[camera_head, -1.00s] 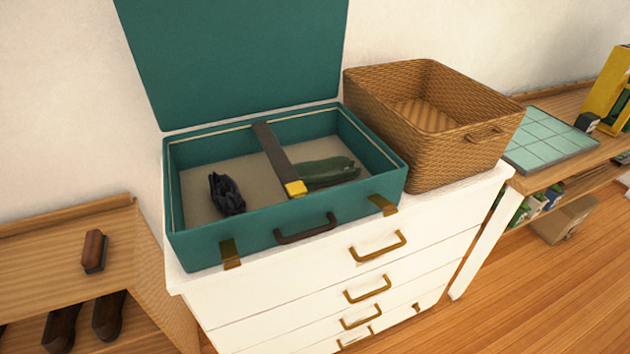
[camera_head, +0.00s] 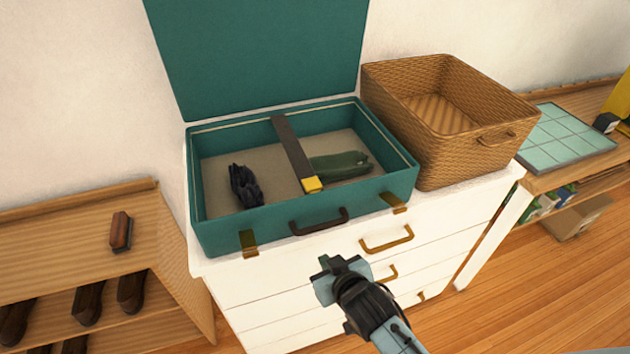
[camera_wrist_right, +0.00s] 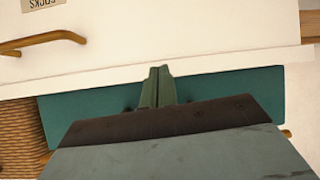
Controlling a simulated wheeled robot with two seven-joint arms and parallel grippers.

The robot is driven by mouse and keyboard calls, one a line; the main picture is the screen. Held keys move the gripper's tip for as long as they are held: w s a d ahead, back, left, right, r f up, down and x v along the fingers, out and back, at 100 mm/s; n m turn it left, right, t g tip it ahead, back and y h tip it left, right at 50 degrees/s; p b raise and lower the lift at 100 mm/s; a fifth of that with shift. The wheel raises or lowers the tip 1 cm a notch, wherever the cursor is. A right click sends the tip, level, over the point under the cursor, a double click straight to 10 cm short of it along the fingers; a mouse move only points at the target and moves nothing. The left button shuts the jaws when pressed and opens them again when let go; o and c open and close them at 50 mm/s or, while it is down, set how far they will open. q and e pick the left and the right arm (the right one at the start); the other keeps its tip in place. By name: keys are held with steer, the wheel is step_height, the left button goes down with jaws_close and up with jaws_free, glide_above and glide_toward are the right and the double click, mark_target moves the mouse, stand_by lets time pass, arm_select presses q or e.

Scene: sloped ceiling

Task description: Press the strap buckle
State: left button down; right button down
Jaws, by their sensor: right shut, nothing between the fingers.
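The strap buckle (camera_head: 312,184) is a yellow block at the near end of a dark strap (camera_head: 290,145). The strap runs across the inside of the open teal suitcase (camera_head: 270,225), which stands on a white dresser. My right gripper (camera_head: 325,262) is in front of the dresser, below the suitcase handle and apart from the buckle. It is shut and empty. In the right wrist view its closed fingers (camera_wrist_right: 158,88) show against the suitcase's teal front (camera_wrist_right: 215,85); the buckle is not visible there. My left gripper is not in view.
A dark bundle (camera_head: 243,186) and a green folded item (camera_head: 340,164) lie in the suitcase, either side of the strap. A wicker basket (camera_head: 480,155) stands right of it. The lid (camera_head: 260,55) stands up behind. Dresser handles (camera_head: 388,240) stick out near my right gripper.

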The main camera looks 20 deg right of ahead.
step_height(320, 180, up, 21)
steer(key=m+t+p, duration=0.1)
steer(key=t, duration=0.2)
steer(key=shift+w+d+f+m+t, duration=0.2)
steer(key=shift+w+d+m+t, duration=0.1)
steer(key=shift+w+d+t, duration=0.15)
steer(key=shift+w, duration=0.1)
glide_above(315, 184)
steer(key=v, duration=0.2)
step_height(315, 184, down, 3)
steer(key=f, duration=0.2)
steer(key=shift+a+f, duration=0.35)
steer(key=shift+f, duration=0.65)
